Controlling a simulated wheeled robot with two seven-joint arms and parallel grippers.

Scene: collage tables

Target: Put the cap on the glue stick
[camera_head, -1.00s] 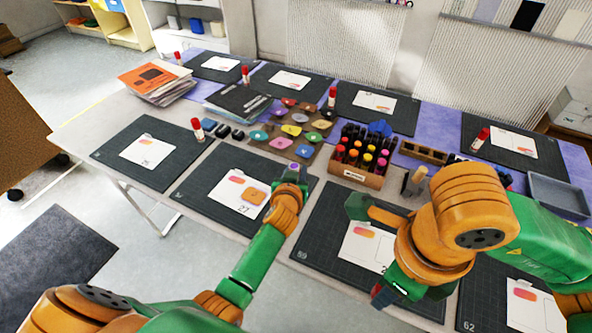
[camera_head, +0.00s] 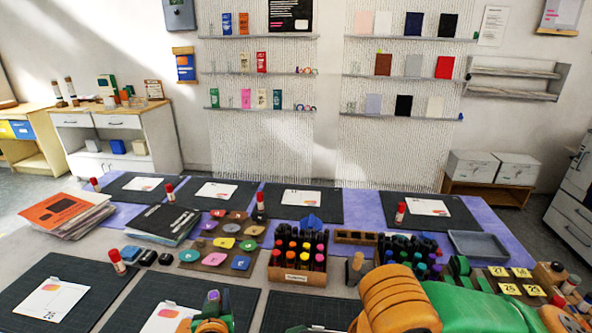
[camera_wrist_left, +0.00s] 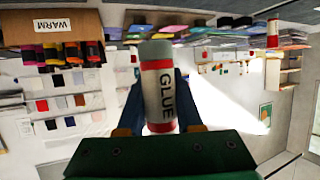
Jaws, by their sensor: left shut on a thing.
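My left gripper (camera_head: 212,312) is at the bottom of the head view, low and left of centre. It is shut on a glue stick, whose purplish end (camera_head: 213,296) sticks up from the fingers. In the left wrist view the glue stick (camera_wrist_left: 160,90) stands between the fingers, with a white GLUE label, red bands and a bare grey-green end without a red cap. My right gripper is outside the head view; only my orange and green right arm shows at the lower right. I cannot make out a loose cap.
Other red-topped glue sticks stand on the table, one (camera_head: 118,262) at the left. A marker box (camera_head: 297,275) stands near the middle, beside palettes (camera_head: 214,262). A grey tray (camera_head: 478,244) lies at the right. Dark cutting mats (camera_head: 60,282) with white cards cover much of the table.

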